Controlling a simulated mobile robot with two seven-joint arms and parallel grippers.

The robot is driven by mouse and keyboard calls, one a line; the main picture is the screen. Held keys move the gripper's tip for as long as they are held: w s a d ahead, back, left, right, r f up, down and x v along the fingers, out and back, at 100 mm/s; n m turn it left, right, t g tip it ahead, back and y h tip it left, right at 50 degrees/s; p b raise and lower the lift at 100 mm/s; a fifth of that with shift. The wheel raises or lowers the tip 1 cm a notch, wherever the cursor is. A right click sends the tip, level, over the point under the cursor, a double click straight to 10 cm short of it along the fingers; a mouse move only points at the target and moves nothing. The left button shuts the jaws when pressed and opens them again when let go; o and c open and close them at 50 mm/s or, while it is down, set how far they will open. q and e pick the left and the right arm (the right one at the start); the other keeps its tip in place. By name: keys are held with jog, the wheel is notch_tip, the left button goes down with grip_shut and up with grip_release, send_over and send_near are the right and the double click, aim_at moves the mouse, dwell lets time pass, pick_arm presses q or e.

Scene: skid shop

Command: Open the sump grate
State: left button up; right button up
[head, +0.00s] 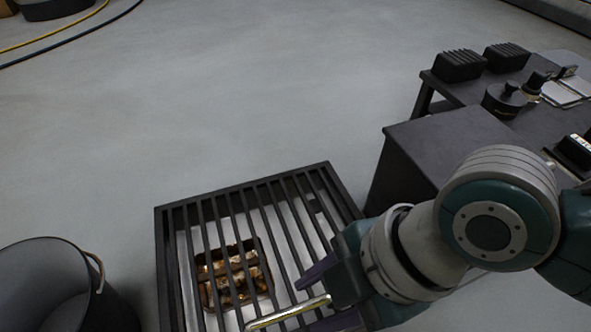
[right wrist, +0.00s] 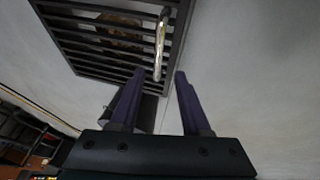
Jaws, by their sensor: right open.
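The sump grate (head: 163,262) is a dark barred frame at the bottom middle of the head view, and it looks closed. Through its bars show pale surfaces and a dark-edged opening with brown and orange debris (head: 232,276). A shiny brass-coloured bar handle (head: 287,313) is at its near side. My right gripper (head: 308,302) is open at the handle's right end. In the right wrist view the end of the handle (right wrist: 161,45) shows near the gap between the fingertips (right wrist: 159,75); I cannot tell whether they touch. The grate (right wrist: 110,74) fills the upper left there. My left gripper is out of view.
A dark bucket (head: 40,285) stands left of the grate. A dark bench (head: 445,140) with black blocks (head: 459,65) and small items stands at the right, close to my right arm. The grey floor beyond the grate is clear. Hoses lie at the top left.

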aim_at(292, 312)
jog(key=b+x, duration=0.1)
jog(key=x, duration=0.1)
jog(key=b+x, duration=0.2)
jog(key=shift+w+d+f, duration=0.1)
jog(key=shift+w+f, duration=0.15)
jog(key=shift+a+f, duration=0.25)
jog(key=shift+f, duration=0.05)
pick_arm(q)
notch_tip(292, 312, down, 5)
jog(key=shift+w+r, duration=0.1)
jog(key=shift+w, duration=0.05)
pick_arm(e)
grip_shut()
dwell(0.6)
